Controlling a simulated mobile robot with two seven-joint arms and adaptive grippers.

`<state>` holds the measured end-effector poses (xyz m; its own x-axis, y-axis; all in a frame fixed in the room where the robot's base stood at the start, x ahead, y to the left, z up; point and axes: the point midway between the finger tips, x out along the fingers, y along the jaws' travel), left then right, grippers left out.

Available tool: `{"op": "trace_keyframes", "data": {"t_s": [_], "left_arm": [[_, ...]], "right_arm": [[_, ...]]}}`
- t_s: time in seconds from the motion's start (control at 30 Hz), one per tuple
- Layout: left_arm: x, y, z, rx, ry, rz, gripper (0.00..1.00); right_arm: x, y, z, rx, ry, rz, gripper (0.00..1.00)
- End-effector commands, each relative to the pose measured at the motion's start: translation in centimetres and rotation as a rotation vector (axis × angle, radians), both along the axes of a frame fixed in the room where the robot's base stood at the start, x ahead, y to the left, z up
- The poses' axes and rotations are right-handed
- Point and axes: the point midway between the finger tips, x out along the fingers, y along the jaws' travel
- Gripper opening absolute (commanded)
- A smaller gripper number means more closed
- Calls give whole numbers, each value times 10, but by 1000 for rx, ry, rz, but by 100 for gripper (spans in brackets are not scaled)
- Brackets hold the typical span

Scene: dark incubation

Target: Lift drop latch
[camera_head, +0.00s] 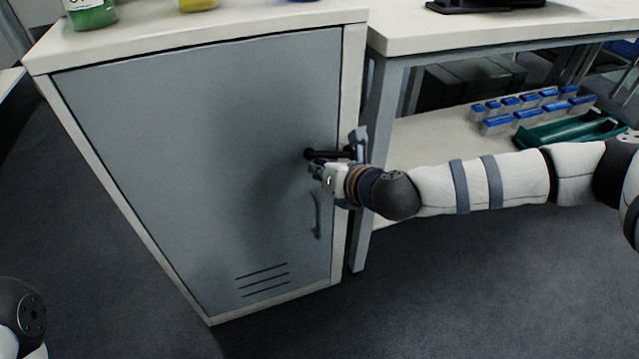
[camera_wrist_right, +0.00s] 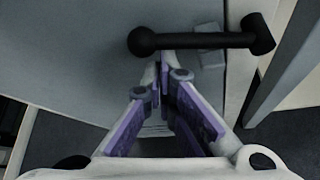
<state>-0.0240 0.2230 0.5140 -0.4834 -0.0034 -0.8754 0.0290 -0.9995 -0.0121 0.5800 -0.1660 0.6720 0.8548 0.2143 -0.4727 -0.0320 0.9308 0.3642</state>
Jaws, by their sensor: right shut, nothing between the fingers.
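The drop latch (camera_head: 332,154) is a black bar with a round knob at its left end, lying roughly level across the right edge of the grey cabinet door (camera_head: 200,150). It also shows in the right wrist view as a black bar (camera_wrist_right: 195,41). My right gripper (camera_head: 318,172) is just below the bar at the door edge. In the right wrist view my right gripper (camera_wrist_right: 162,62) has its fingertips together, empty, under the bar; I cannot tell whether they touch it. My left gripper is out of view; only part of my left arm shows at the lower left.
A vertical door handle (camera_head: 318,214) is below my right gripper. Bottles, one green (camera_head: 92,12), stand on the cabinet top. To the right, a bench shelf holds several blue-topped boxes (camera_head: 513,116) and a green tray (camera_head: 570,131). The floor in front is clear.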

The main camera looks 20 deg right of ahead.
Motion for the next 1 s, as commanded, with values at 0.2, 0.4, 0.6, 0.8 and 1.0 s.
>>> {"op": "trace_keyframes", "data": {"t_s": [0.2, 0.4, 0.6, 0.8, 1.0], "left_arm": [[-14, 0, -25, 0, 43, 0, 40], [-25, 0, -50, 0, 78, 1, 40], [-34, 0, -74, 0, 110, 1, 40], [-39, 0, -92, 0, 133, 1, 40], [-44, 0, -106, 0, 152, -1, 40]], "right_arm": [[0, -6, 9, 206, 11, -2, 0], [0, -13, 23, 396, 17, -3, 0], [1, -22, 36, 586, 24, -2, 0], [2, -34, 52, 739, 26, -1, 0], [2, -46, 62, 735, 24, -1, 0]]}}
